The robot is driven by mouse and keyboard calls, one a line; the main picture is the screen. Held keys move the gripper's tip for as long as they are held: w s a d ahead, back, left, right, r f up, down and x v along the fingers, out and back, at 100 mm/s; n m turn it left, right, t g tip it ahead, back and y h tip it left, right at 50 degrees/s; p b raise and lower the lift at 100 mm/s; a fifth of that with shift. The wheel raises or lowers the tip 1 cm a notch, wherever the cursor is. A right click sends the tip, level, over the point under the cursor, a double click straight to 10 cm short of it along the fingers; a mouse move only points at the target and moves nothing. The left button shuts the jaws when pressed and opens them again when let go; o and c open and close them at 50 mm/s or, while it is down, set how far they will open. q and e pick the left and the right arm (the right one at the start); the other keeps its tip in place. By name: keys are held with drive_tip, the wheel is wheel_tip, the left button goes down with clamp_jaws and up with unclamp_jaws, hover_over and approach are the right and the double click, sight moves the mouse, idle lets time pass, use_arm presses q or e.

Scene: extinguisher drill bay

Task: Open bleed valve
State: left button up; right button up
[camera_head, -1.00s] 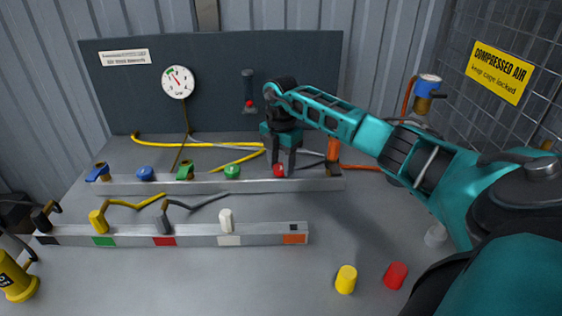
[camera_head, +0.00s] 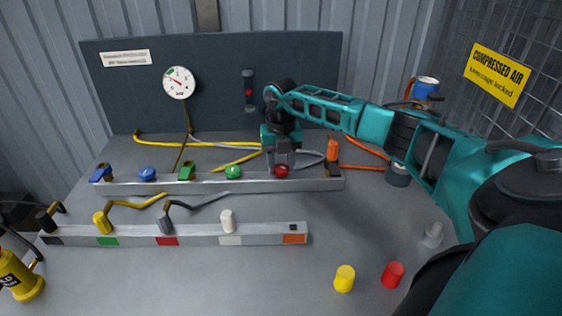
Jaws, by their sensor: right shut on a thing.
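A red round valve knob (camera_head: 282,172) sits on the rear metal rail (camera_head: 220,185), right of the green knob. My right gripper (camera_head: 281,166) comes down over it from above and is shut on it. The fingers hide part of the knob's top and back. A white round gauge (camera_head: 178,83) with a red needle hangs on the dark back panel (camera_head: 120,95). A dark upright tube (camera_head: 248,80) with a red part is fixed on the panel right of the gauge. My left gripper is out of view.
The rear rail also carries a blue knob (camera_head: 147,174), a green knob (camera_head: 233,172) and lever handles. The front rail (camera_head: 195,241) holds several fittings above coloured squares.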

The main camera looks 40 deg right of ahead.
sight(281, 167)
drive_tip(key=n, duration=0.4)
drive_tip(key=shift+r+n, duration=0.1)
drive_tip(key=shift+n, duration=1.9)
drive_tip(key=o, duration=1.1)
drive_tip(key=shift+c, duration=0.2)
wheel_tip(281, 167, up, 13)
